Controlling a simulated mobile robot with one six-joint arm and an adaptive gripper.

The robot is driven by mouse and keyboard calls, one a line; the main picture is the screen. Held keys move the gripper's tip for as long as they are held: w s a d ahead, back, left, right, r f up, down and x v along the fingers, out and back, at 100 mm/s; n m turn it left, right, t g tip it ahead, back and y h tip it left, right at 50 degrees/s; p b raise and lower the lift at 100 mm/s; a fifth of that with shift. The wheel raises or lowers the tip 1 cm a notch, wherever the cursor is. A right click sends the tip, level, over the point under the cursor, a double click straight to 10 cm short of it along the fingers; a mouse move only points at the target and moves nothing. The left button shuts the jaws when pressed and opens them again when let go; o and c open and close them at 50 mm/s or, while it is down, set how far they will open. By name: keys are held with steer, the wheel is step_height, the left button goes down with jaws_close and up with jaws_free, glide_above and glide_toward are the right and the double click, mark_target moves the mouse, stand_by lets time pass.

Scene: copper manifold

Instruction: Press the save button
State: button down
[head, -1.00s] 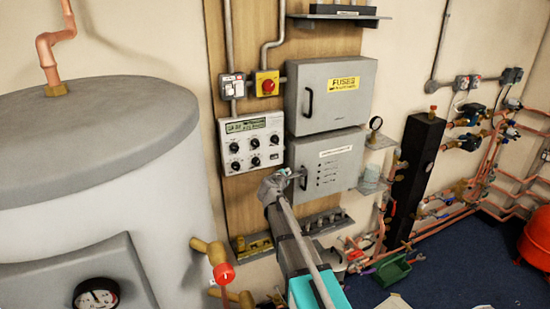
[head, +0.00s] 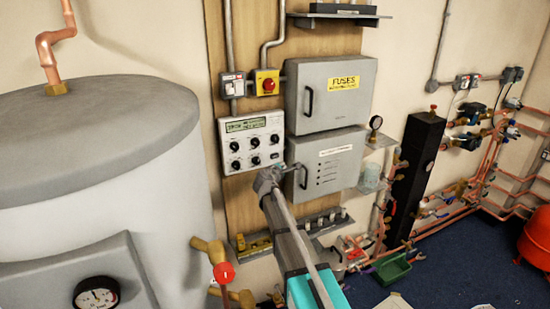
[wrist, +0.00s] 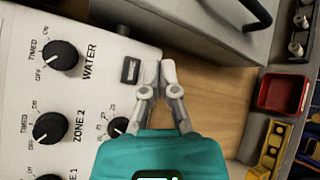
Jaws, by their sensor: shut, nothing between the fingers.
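The white control panel (head: 252,142) with a green display and several black knobs is mounted on the wooden board. In the wrist view its face (wrist: 95,100) shows knobs labelled WATER and ZONE 2. A small dark rectangular button (wrist: 131,70) sits near the panel's edge; its label is not readable, so I cannot tell for sure that it is the save button. My gripper (wrist: 159,66) is shut and empty, its fingertips just right of this button at the panel's edge. Contact cannot be told. In the head view my gripper (head: 272,177) is at the panel's lower right corner.
A grey fuse box (head: 332,93) and a second grey box (head: 327,163) are right of the panel, close to my gripper. A shelf with a red bin (wrist: 284,93) lies beyond. A large cylindrical tank (head: 95,150) stands at left. Bare wood lies below the panel.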

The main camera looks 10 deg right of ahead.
mark_target(278, 157)
steer(key=shift+w+a, duration=0.2)
steer(key=shift+w, duration=0.55)
steer(key=shift+w+a, duration=0.2)
steer(key=shift+w, duration=0.6)
steer(key=shift+w+a, duration=0.2)
steer(key=shift+w, duration=0.55)
steer(key=shift+w, duration=0.1)
steer(key=shift+w+a, duration=0.1)
steer(key=shift+w, duration=0.2)
steer(key=shift+w+a, duration=0.1)
steer(key=shift+w, duration=0.25)
stand_by(0.8)
steer(key=shift+s, duration=0.15)
steer(key=shift+s+d, duration=0.2)
steer(key=shift+s, duration=0.45)
steer(key=shift+s, duration=0.1)
stand_by(0.3)
steer(key=s, duration=0.2)
steer(key=s+d, duration=0.1)
steer(key=s, duration=0.1)
steer(key=shift+s+d, duration=0.15)
steer(key=shift+s, duration=0.15)
